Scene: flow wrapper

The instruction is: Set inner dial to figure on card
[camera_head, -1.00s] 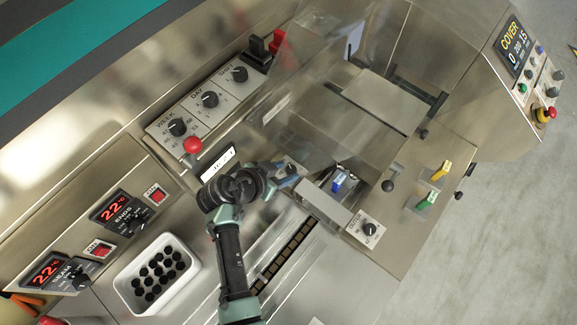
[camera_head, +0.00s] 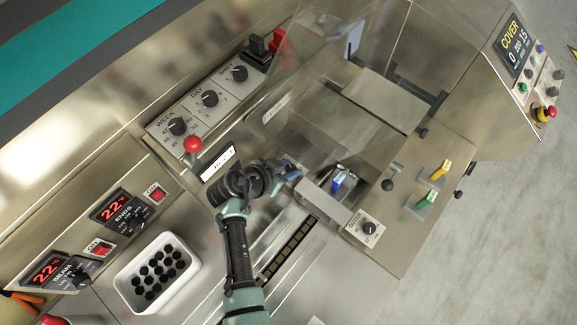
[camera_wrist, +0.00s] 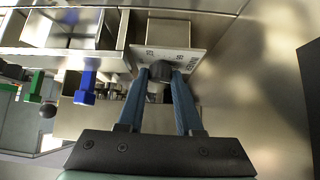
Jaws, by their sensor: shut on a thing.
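The inner dial is a dark round knob (camera_wrist: 160,72) on a pale plate (camera_wrist: 183,58) with printed figures and a label, seen in the wrist view. My gripper (camera_wrist: 160,82) has its two blue fingers on either side of the knob, shut on it. The dial's pointer and exact setting cannot be read. In the head view my gripper (camera_head: 290,172) covers the inner dial. The white card (camera_head: 218,162) lies on the metal panel left of my gripper; its print is too small to read.
The outer dial (camera_head: 368,228) is to the right, with a blue lever (camera_head: 338,182) between. A clear guard (camera_head: 300,100) rises behind my gripper. A red ball knob (camera_head: 192,145) stands near the card. A white bin of black pieces (camera_head: 124,278) sits lower left.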

